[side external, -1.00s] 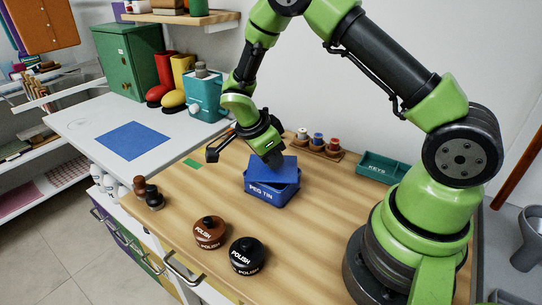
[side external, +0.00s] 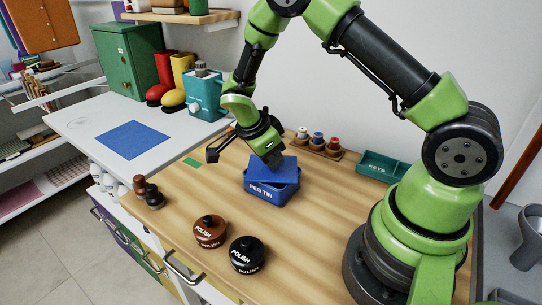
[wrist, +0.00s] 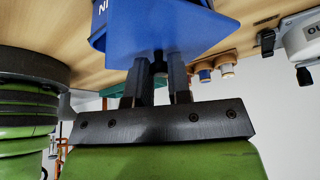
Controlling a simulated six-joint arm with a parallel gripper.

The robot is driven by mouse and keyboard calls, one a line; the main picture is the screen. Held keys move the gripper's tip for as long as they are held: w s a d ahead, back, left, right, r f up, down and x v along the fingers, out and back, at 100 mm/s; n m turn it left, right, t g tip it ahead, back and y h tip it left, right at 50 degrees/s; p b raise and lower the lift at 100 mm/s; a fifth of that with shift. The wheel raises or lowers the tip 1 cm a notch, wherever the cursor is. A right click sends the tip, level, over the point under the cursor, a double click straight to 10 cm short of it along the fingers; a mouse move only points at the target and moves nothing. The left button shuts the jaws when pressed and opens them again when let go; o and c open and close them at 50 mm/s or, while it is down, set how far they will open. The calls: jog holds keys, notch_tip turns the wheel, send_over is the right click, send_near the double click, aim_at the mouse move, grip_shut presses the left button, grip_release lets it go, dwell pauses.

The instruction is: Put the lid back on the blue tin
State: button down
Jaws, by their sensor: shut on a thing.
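The blue tin (side external: 268,190), lettered "PEG TIN", stands on the wooden worktop. Its blue lid (side external: 272,170) is over the tin's top, tilted and set askew, with part of the tin's opening showing at the right. My gripper (side external: 272,158) is above the lid's far edge, shut on the lid. In the wrist view, the fingers (wrist: 160,82) meet the lid (wrist: 175,28) at its edge, and part of the tin (wrist: 98,28) shows behind it. I cannot tell whether the lid touches the rim all round.
Two polish tins, brown (side external: 210,231) and black (side external: 247,255), stand in front of the blue tin. A green KEYS tray (side external: 385,168) and a rack of small spools (side external: 318,145) lie behind to the right. Dark and brown knobbed pieces (side external: 149,193) stand at the left edge.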

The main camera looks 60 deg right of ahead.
dwell(0.3)
jog(key=shift+c, duration=2.4)
grip_release()
jog(key=shift+r, duration=0.1)
jog(key=shift+r, duration=3.4)
grip_shut()
